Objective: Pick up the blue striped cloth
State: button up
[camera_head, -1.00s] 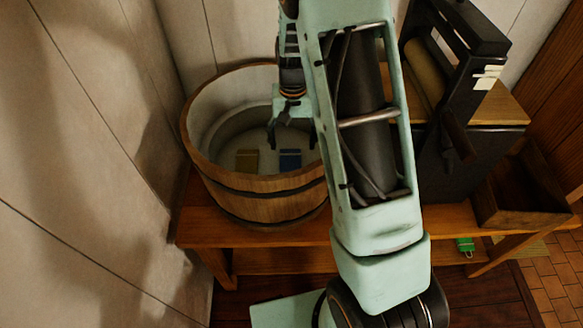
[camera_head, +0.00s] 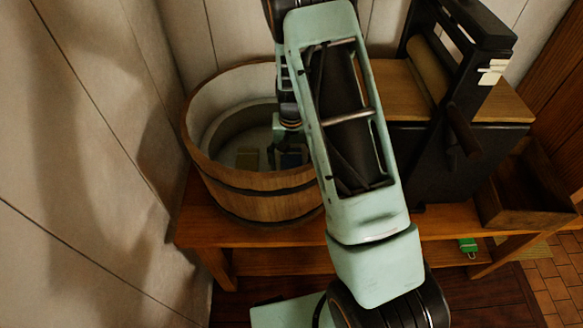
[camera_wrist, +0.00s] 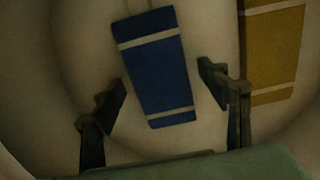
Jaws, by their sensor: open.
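The blue striped cloth (camera_wrist: 158,72), blue with pale stripes near its ends, lies flat on the floor of the wooden tub (camera_head: 255,183). In the head view the blue cloth (camera_head: 291,159) is partly hidden by my gripper and dim. My gripper (camera_wrist: 163,85) is open and empty in the wrist view, with one finger on each side of the cloth's lower half. Whether the fingertips touch the tub floor cannot be told. In the head view my gripper (camera_head: 284,150) is down inside the tub.
The tub's wall surrounds my gripper. A black mangle (camera_head: 440,130) and a wooden tray (camera_head: 525,190) stand right on the wooden bench (camera_head: 440,220).

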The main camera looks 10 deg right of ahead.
jog(key=c, duration=1.3)
